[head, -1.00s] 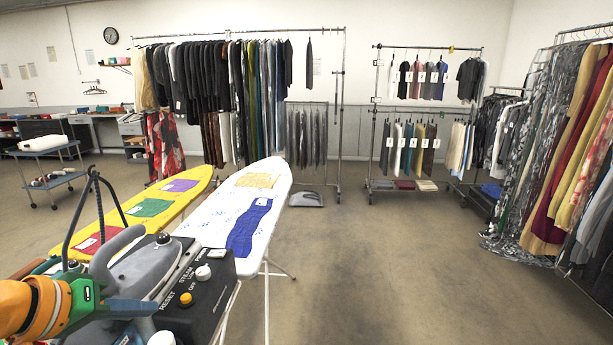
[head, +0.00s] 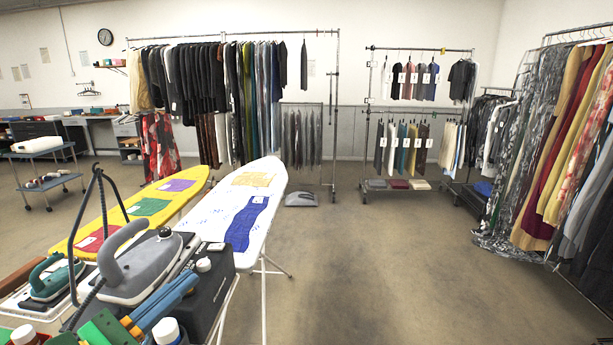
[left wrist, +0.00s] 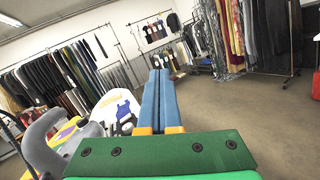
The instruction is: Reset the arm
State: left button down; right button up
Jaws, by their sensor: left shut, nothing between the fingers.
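My left gripper (head: 190,281) is in the lower left of the head view, with blue fingers and a green body. Its fingers are closed together and empty, in front of the dark control box (head: 214,294), part of which they hide. In the left wrist view the two blue fingers (left wrist: 159,74) lie side by side and point out over the open floor. A grey iron (head: 150,265) is just behind the gripper in the head view and shows at the left edge of the left wrist view (left wrist: 45,140). My right gripper is in neither view.
A white ironing board (head: 252,192) and a yellow one (head: 120,215) stand ahead. A green iron (head: 52,280) sits at left. Clothes racks (head: 225,100) line the back and another (head: 565,140) stands at right. The middle floor (head: 370,260) is clear.

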pick_arm(q)
jog(key=s+a+f+n+g+y, duration=0.1)
jog(key=a+f+n+y, duration=0.55)
jog(key=n, duration=0.85)
jog(key=s+a+f+n+g+y, duration=0.1)
jog(key=a+f+n+y, duration=0.2)
jog(key=f+n+y, duration=0.9)
jog(key=s+d+f+n+g+h, duration=0.4)
jog(key=s+d+f+n+g, duration=0.25)
jog(key=s+n, duration=0.25)
jog(key=s+d+f+n+g+h, duration=0.4)
jog(key=s+d+f+n+g, duration=0.15)
jog(key=s+f+n, duration=0.3)
jog(key=s+f+g, duration=0.1)
jog(key=s+f, duration=0.1)
jog(key=f, duration=0.7)
jog(key=s+f, duration=0.2)
jog(key=f, duration=0.6)
jog(key=s+a+f+m+g, duration=0.1)
jog(key=s+a+f, duration=0.1)
jog(key=s+f, duration=0.6)
jog(key=s, duration=0.3)
jog(key=shift+a+f, duration=0.25)
